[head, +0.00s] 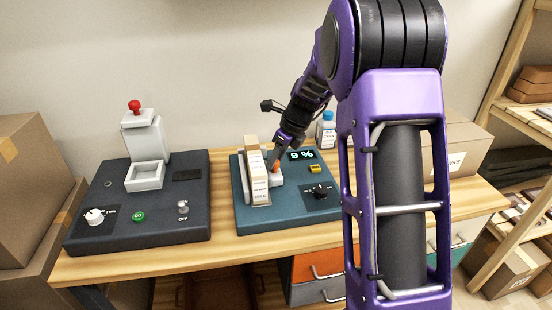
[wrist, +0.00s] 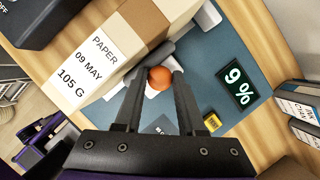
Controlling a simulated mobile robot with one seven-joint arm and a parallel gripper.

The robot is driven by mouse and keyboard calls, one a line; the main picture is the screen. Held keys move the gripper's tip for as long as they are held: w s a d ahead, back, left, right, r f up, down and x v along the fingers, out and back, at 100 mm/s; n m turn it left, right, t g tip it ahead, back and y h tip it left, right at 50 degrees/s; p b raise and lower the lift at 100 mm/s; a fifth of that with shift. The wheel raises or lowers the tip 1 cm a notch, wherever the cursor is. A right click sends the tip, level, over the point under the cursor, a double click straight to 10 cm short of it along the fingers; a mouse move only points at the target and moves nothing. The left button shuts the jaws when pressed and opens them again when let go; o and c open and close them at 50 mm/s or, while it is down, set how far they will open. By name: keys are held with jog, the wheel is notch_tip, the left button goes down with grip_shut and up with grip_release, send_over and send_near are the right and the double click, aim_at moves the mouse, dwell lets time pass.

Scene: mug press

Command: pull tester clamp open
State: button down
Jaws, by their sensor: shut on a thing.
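The tester (head: 290,218) is a blue-teal box on the bench, with a display (head: 301,155) reading 9 %. Its white clamp (head: 276,180) carries an orange knob (wrist: 160,78). My gripper (head: 278,159) reaches down from the upper right. In the wrist view its two fingers lie on either side of the orange knob, shut on it. The fingertips partly hide the clamp in the head view.
A dark press (head: 150,215) with a red-topped white column stands left of the tester. A blue-capped bottle (head: 326,130) is behind the tester. Cardboard boxes (head: 25,190) stand at the left. A wooden shelf (head: 500,190) is at the right.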

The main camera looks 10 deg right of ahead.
jog(key=shift+d, duration=0.1)
jog(key=d+p, duration=0.1)
jog(key=d, duration=0.2)
jog(key=shift+r, duration=0.1)
dwell(0.3)
jog(key=c, duration=0.8)
grip_release()
jog(key=shift+d, duration=0.1)
jog(key=shift+o, duration=0.2)
jog(key=shift+s+r, duration=0.1)
jog(key=shift+r, duration=0.2)
jog(key=p+v, duration=0.3)
jog(key=v, duration=1.3)
jog(key=shift+r, duration=0.25)
